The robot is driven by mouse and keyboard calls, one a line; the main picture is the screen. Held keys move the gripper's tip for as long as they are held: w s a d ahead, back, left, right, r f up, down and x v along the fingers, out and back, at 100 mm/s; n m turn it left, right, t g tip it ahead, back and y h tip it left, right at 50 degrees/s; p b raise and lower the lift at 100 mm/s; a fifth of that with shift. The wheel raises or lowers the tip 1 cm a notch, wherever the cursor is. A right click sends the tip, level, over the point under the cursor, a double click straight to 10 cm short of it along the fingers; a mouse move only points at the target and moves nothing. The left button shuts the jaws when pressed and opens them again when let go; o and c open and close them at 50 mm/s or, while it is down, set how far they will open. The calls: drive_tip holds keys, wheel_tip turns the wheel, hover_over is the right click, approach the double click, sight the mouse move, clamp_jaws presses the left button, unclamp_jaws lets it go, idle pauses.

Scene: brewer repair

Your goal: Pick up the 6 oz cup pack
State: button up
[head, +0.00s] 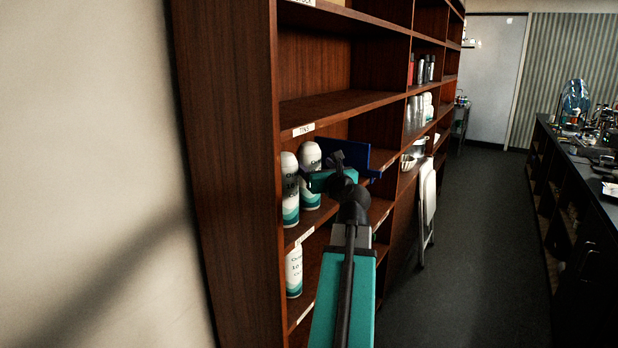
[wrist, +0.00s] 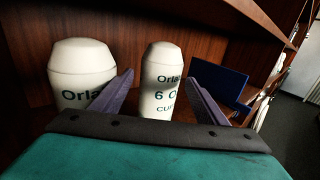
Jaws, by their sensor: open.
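The 6 oz cup pack (wrist: 162,82), a white sleeve with a rounded top and dark print including a "6", stands upright on a shelf. In the head view it appears to be the pack (head: 310,172) beside my gripper, with a teal lower part. My gripper (wrist: 159,78) is open, its two dark fingers on either side of the pack in the wrist view, with nothing held. In the head view my gripper (head: 328,172) reaches into the shelf. Whether the fingers touch the pack, I cannot tell. The pack's lower part is hidden in the wrist view.
A wider white pack (wrist: 82,75) stands close on the left, and a blue object (wrist: 232,88) is on the right. Another pack (head: 294,272) stands one shelf below. The wooden shelf unit (head: 232,150) encloses this space. The aisle floor (head: 470,230) is clear.

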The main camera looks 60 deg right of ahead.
sight(313, 161)
idle(0.3)
drive_tip(key=shift+p+x, duration=0.7)
drive_tip(key=shift+x, duration=1.9)
drive_tip(key=shift+d, duration=0.1)
drive_tip(key=shift+r, duration=0.1)
drive_tip(key=c, duration=1.5)
drive_tip(key=shift+r, duration=0.1)
